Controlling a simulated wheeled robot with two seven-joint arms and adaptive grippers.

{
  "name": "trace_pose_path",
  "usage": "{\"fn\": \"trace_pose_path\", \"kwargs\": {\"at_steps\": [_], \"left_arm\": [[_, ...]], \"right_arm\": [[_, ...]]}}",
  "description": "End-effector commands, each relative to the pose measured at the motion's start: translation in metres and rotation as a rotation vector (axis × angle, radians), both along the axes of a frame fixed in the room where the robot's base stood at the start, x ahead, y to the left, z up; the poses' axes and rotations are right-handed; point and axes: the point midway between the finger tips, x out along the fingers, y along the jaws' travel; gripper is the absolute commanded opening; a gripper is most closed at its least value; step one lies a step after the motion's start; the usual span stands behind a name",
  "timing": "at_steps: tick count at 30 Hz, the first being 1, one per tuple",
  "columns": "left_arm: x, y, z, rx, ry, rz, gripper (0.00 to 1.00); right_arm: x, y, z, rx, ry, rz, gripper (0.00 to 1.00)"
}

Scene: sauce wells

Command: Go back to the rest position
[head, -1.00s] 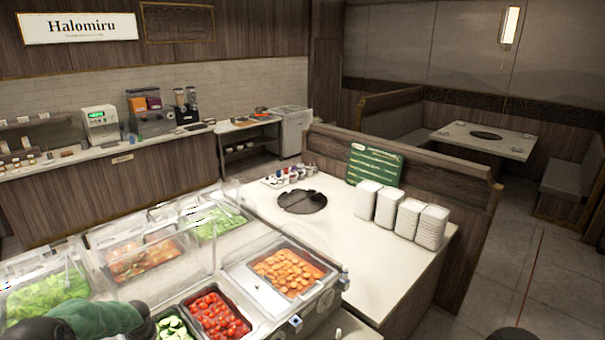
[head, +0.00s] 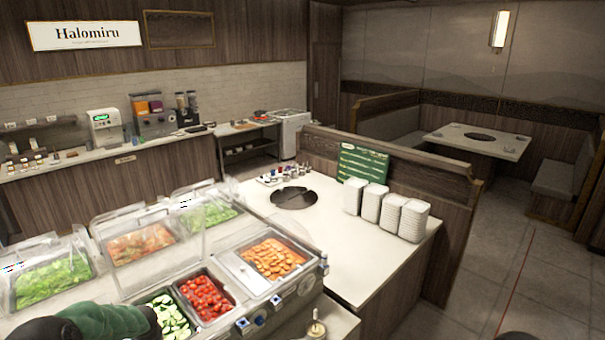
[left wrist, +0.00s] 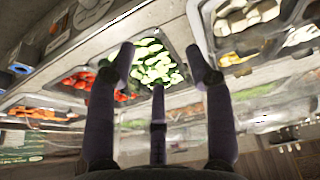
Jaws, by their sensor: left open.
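My left arm (head: 100,322) lies across the bottom left of the head view, in front of the food wells. Its fingertips cannot be made out there. In the left wrist view my left gripper (left wrist: 160,66) has its dark fingers spread wide with nothing between them. A well of sliced cucumber (left wrist: 157,62) shows beyond the fingers, apart from them as far as I can tell. My right gripper does not show; only a dark rounded shape sits at the bottom right edge of the head view.
The counter holds wells of tomatoes (head: 206,297), carrots (head: 272,257) and cucumber (head: 168,312). Clear covers (head: 130,235) stand over the wells behind. White plate stacks (head: 373,203) and a green menu board (head: 362,164) stand on the white counter (head: 330,235). The floor at right (head: 490,270) is open.

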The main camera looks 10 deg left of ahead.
Motion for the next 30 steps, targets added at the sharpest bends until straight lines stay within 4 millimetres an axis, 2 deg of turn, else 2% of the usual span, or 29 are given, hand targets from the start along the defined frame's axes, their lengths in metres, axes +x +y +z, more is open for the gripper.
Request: {"fn": "trace_pose_path", "kwargs": {"at_steps": [8, 14, 20, 26, 30], "left_arm": [[-0.010, -0.026, -0.030, 0.012, 0.040, -0.040, 0.52], [-0.021, -0.055, -0.059, 0.021, 0.070, -0.090, 0.52], [-0.042, -0.111, -0.101, 0.011, 0.098, -0.193, 0.52], [-0.073, -0.183, -0.140, -0.048, 0.109, -0.320, 0.52], [-0.103, -0.238, -0.161, -0.124, 0.117, -0.410, 0.52]], "right_arm": [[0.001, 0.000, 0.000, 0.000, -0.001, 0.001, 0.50], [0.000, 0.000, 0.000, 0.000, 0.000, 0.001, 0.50], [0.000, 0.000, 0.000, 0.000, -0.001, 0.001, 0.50], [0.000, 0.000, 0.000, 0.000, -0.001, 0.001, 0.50], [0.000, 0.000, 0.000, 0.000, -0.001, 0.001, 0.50]]}}
